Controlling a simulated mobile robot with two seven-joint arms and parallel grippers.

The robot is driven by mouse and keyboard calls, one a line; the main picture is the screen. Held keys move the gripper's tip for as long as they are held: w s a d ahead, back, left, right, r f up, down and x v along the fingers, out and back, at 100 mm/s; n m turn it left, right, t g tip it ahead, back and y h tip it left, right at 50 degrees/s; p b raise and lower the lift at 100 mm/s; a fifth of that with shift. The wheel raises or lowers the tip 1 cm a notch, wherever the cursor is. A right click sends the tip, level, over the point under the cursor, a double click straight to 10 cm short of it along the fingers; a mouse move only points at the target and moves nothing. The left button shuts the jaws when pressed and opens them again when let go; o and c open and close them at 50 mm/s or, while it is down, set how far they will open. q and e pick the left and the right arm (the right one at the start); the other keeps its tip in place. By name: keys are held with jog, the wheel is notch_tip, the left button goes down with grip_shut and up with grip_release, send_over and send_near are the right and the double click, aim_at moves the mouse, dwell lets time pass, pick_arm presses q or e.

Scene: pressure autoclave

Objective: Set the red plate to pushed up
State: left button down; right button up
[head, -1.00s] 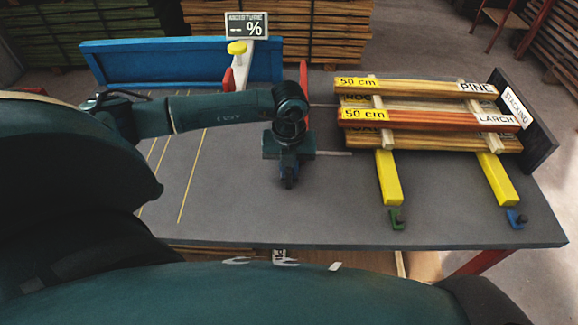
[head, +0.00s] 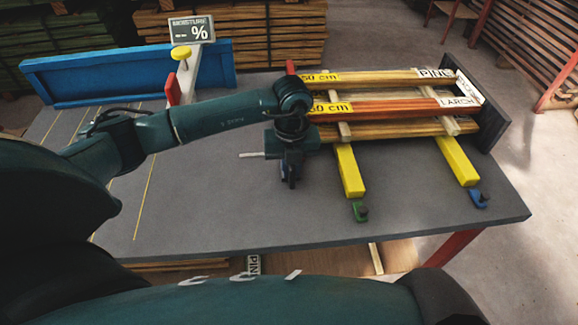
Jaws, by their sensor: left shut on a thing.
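The red plate (head: 291,67) stands upright at the left end of the board stack (head: 392,105). Only its top shows; my left arm hides the rest. It looks close to the board ends, but I cannot tell whether it touches them. My left gripper (head: 289,178) points down at the near left corner of the stack and is shut; its fingertips and grip are largely hidden behind the wrist. A thin metal rod (head: 251,155) sticks out to the left of the gripper. My right gripper is out of view.
The boards lie on yellow bearers (head: 349,170) with a dark end wall (head: 489,115) at their right. A blue panel (head: 120,75) and a moisture meter (head: 192,30) with a yellow knob and a red part (head: 172,90) stand at back left. The front tabletop is clear.

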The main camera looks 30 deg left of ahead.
pick_arm(q)
jog(key=c, duration=1.4)
grip_release()
jog(key=shift+c, duration=0.2)
notch_tip(320, 180, up, 13)
jog(key=b, duration=0.1)
